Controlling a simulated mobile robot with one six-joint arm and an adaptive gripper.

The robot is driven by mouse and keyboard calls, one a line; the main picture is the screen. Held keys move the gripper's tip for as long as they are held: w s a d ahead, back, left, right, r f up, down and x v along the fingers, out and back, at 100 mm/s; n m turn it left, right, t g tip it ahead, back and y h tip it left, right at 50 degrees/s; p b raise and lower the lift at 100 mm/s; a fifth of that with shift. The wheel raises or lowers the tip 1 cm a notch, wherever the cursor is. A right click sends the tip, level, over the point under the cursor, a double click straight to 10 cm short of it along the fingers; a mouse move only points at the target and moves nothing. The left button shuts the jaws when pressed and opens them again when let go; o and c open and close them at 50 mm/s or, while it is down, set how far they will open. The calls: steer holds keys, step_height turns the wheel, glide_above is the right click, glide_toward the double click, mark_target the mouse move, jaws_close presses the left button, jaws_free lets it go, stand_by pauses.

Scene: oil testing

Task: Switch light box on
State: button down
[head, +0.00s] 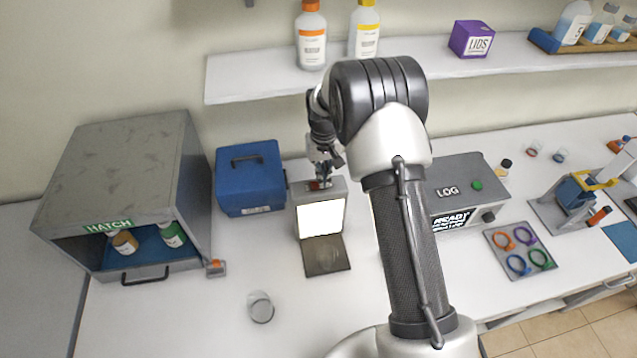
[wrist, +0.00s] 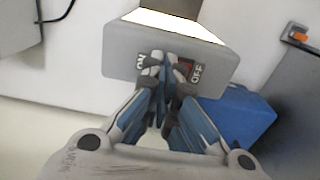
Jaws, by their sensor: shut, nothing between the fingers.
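The light box (head: 321,217) stands on the bench in the head view, left of my arm, with a bright white front panel and a dark plate in front of it. Its grey top (wrist: 122,48) fills the upper middle of the wrist view. A red switch (wrist: 187,67) sits there between the labels ON and OFF. My gripper (wrist: 165,62) is shut and empty, its fingertips over the ON side of the switch and hiding part of it. Whether they touch it I cannot tell. In the head view my gripper (head: 321,180) is at the top of the box.
A blue case (head: 250,180) stands close to the left of the box, and the grey hatch cabinet (head: 120,170) is further left. A grey LOG device (head: 465,190) is right of my arm. A glass beaker (head: 260,307) stands in front. A shelf (head: 440,62) runs above.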

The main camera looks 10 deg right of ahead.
steer(key=shift+r+p, duration=1.45)
steer(key=shift+r, duration=1.75)
steer(key=s+r+t+b, duration=0.1)
steer(key=s+r+b, duration=0.3)
steer(key=s+b, duration=0.45)
steer(key=s+r+t+b, duration=0.2)
steer(key=s+r+b, duration=0.1)
steer(key=s+b, duration=0.55)
steer(key=s+f+b, duration=0.5)
steer(key=s, duration=0.4)
steer(key=s+f+t+b, duration=0.1)
steer(key=s+f+b, duration=0.4)
steer(key=s, duration=0.5)
steer(key=shift+f+t, duration=0.15)
steer(key=shift+t, duration=0.15)
